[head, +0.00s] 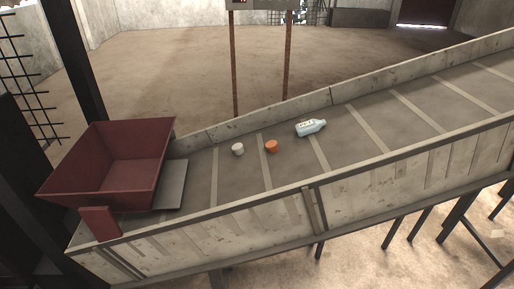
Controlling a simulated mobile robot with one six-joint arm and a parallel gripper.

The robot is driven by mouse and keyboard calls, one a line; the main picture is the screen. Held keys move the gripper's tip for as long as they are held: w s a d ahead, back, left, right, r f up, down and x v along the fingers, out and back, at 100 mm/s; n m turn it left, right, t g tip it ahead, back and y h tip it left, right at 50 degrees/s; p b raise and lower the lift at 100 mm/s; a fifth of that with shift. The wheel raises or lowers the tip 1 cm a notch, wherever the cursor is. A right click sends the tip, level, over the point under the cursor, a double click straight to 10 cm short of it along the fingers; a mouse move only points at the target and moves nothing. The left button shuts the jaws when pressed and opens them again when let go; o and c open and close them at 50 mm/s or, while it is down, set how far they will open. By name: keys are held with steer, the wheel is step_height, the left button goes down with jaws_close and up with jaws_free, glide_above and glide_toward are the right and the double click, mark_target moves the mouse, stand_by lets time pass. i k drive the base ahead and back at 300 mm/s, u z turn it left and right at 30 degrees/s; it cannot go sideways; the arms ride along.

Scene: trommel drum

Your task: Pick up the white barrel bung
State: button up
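The white barrel bung (238,149) is a small white piece lying on the inclined grey conveyor belt (232,180). It is left of a similar orange piece (271,146), with a gap between them. A pale blue bottle (311,127) with a light label lies further up the belt to the right. Nothing covers the white bung. My gripper does not show in the head view.
A dark red hopper (105,165) stands at the belt's lower left end, beside a grey plate (172,184). Pale side walls (260,219) border the belt. Rusty posts (234,65) stand behind it. The belt's upper right stretch is clear.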

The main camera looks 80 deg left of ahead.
mark_target(238, 149)
steer(key=u, duration=0.1)
steer(key=i, duration=0.75)
steer(key=u, duration=0.25)
steer(key=k, duration=0.2)
steer(key=u, duration=2.55)
steer(key=k, duration=0.2)
steer(key=u, duration=1.6)
